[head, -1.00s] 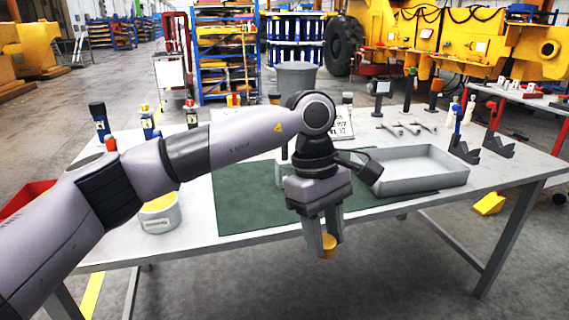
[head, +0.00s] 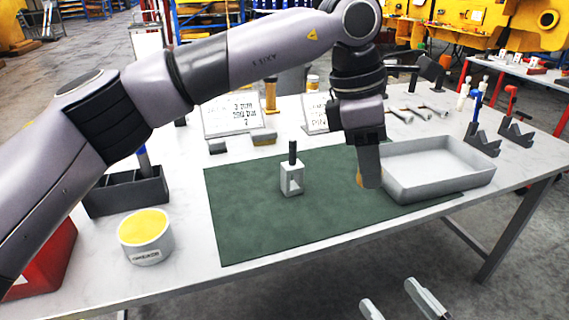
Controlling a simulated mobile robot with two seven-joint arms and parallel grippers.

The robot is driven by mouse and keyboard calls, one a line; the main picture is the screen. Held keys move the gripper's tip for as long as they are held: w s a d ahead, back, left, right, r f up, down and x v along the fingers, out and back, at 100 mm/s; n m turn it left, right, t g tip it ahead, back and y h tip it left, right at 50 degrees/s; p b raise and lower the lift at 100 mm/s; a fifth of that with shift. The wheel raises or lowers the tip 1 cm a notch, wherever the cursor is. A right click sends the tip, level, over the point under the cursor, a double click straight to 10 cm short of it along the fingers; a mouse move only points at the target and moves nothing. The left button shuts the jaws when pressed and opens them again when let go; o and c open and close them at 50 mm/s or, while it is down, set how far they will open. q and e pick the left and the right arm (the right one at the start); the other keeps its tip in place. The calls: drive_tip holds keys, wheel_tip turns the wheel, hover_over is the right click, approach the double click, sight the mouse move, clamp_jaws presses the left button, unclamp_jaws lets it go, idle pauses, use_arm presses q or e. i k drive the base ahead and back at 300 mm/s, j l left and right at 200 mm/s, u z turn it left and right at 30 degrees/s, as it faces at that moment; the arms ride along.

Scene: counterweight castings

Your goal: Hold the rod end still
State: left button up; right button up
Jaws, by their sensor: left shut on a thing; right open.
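A pale grey block with an opening through it and a dark upright rod on top, which looks like the rod end (head: 291,180), stands upright on the green mat (head: 245,225). My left gripper (head: 369,177) is to its right, apart from it, above the mat's right part. It is shut on a small brass-coloured piece (head: 359,180), mostly hidden behind the fingers. My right gripper (head: 398,303) is at the bottom edge, in front of the table, with its two fingers apart and nothing seen between them.
A grey tray (head: 435,188) lies just right of my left gripper. A tub with yellow contents (head: 146,240) and a dark box (head: 126,192) stand at left. Sign boards (head: 231,113) stand behind the mat. The mat's front is clear.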

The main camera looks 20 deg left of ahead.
sight(293, 166)
drive_tip(key=i+j, duration=0.7)
drive_tip(key=j, duration=0.2)
